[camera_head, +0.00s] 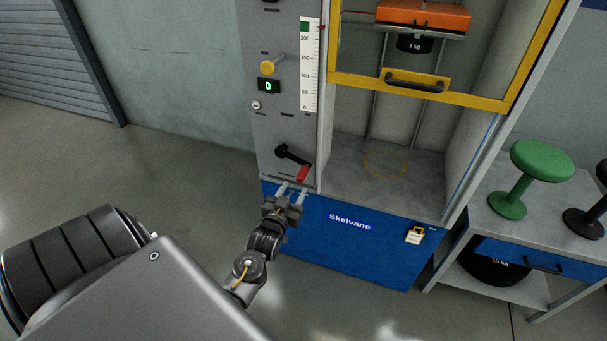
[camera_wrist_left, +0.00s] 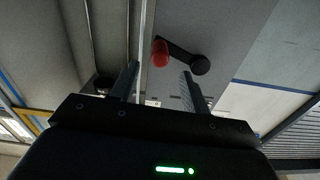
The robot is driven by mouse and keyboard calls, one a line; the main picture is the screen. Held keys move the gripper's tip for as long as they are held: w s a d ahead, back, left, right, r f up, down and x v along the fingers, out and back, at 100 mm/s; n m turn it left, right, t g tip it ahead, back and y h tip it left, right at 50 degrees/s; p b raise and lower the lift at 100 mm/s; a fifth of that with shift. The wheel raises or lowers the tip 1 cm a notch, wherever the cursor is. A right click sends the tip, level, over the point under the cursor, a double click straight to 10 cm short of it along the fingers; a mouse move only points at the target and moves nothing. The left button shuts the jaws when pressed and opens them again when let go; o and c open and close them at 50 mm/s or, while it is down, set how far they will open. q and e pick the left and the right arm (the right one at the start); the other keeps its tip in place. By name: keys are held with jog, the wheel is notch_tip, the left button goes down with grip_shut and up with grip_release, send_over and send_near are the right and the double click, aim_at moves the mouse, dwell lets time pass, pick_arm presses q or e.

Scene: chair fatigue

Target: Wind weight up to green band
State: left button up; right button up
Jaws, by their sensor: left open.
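The crank is a black arm (camera_head: 289,154) with a red handle (camera_head: 302,174) on the grey front panel. In the left wrist view the red handle (camera_wrist_left: 160,53) lies ahead of the fingertips, within the gap between them. My left gripper (camera_head: 292,189) is open and empty, just below the red handle and apart from it. The weight, marked 3 kg (camera_head: 415,43), hangs under an orange block (camera_head: 423,16) near the top of the frame. A white scale (camera_head: 310,70) has a green band (camera_head: 304,26) near its top, with a red pointer (camera_head: 322,27) beside it. My right gripper is not seen.
A yellow-framed guard (camera_head: 430,93) with a black handle spans the bay, its floor clear below. A yellow knob (camera_head: 267,67) and a display reading 0 (camera_head: 268,86) sit above the crank. A bench (camera_head: 510,228) with stools, including a green one (camera_head: 541,160), stands right.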

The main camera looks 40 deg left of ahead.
aim_at(304, 173)
pick_arm(q)
jog(key=x, duration=0.9)
jog(key=shift+w+a, duration=0.1)
jog(key=shift+w, duration=0.2)
grip_shut()
